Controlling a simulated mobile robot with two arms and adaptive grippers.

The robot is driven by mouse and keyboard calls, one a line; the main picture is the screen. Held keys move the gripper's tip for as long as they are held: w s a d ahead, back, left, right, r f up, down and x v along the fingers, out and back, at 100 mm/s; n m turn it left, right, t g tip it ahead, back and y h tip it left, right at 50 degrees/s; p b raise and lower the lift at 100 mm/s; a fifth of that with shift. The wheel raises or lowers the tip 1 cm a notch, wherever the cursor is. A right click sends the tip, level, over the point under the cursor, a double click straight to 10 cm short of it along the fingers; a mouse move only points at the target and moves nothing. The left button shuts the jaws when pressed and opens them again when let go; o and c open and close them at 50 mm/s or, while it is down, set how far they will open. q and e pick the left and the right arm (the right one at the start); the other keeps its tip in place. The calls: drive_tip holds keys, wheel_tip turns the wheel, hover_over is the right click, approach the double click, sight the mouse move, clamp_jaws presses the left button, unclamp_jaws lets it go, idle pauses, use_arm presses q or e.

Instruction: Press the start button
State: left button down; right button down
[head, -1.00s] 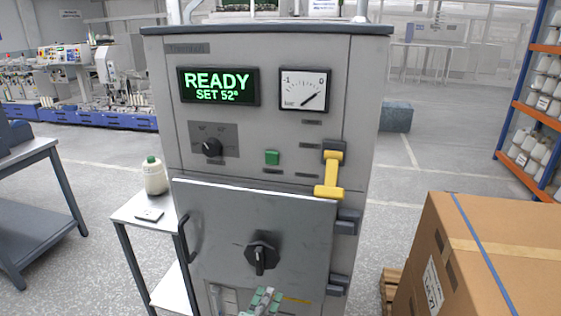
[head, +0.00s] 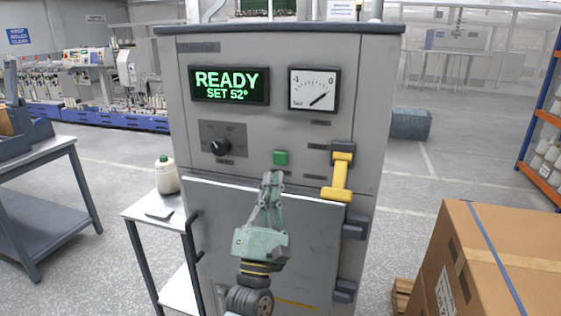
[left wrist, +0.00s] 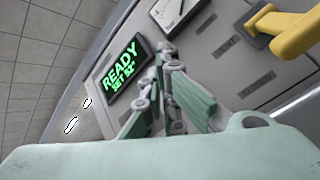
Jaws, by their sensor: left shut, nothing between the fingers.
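In the left wrist view the fingers (left wrist: 163,58) point toward the panel, and the button is not visible there. My right gripper is not in view.
A yellow handle (head: 340,178) sticks out right of the button and also shows in the left wrist view (left wrist: 292,30). Below is the machine's closed door (head: 222,225). A dial knob (head: 220,147) is at left. A cardboard box (head: 510,255) stands at right, a side table (head: 150,212) at left.

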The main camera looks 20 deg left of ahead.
sight(280, 158)
use_arm(q)
drive_tip(key=shift+a+r, duration=0.1)
drive_tip(key=w+b, duration=0.2)
drive_tip(key=w, duration=0.2)
drive_tip(key=w+b, duration=0.3)
drive_tip(key=w, duration=0.2)
drive_tip(key=shift+d, duration=0.2)
drive_tip(key=shift+s, duration=0.1)
idle(1.3)
